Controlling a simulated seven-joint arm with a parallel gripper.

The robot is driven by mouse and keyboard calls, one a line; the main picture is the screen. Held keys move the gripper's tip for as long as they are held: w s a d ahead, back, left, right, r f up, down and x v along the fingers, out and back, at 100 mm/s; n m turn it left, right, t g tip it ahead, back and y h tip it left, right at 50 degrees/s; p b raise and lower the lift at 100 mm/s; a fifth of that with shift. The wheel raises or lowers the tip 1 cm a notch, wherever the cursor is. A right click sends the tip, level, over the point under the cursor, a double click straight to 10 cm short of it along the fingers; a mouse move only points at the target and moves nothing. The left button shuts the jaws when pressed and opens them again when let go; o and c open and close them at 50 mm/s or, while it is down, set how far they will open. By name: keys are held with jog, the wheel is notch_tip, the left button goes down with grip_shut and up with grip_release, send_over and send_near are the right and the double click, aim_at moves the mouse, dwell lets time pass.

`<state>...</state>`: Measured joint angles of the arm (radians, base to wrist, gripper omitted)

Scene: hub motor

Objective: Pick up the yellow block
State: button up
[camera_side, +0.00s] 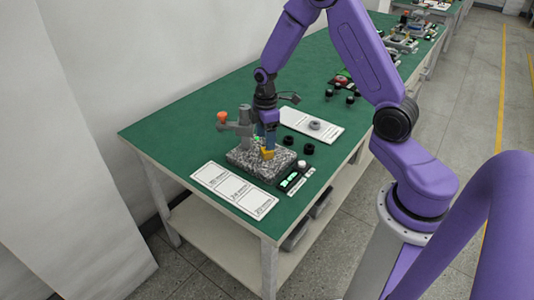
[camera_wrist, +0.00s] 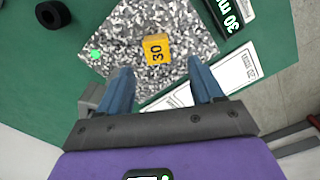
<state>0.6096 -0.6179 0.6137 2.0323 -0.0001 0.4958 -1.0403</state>
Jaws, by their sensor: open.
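The yellow block (camera_wrist: 156,49) lies on a speckled granite plate (camera_wrist: 115,55) and carries the dark mark "30" in the wrist view. In the side view the yellow block (camera_side: 267,154) shows just below my gripper (camera_side: 268,143). In the wrist view my gripper (camera_wrist: 163,80) has its two blue fingers spread apart, with nothing between the tips. The block is just ahead of the fingertips in that view. I cannot tell the exact height of the fingers above the plate.
A grey stand with an orange knob (camera_side: 222,117) rises beside the plate. White printed sheets (camera_side: 234,188) lie in front. Black round parts (camera_side: 309,149) and a dark case (camera_side: 296,177) are to the right. The green table (camera_side: 190,121) is clear at the back left.

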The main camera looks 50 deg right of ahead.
aim_at(267, 153)
jog(key=shift+d+f, duration=0.15)
jog(key=shift+f, duration=1.3)
jog(key=shift+d+f, duration=0.15)
jog(key=shift+f, duration=1.25)
grip_shut()
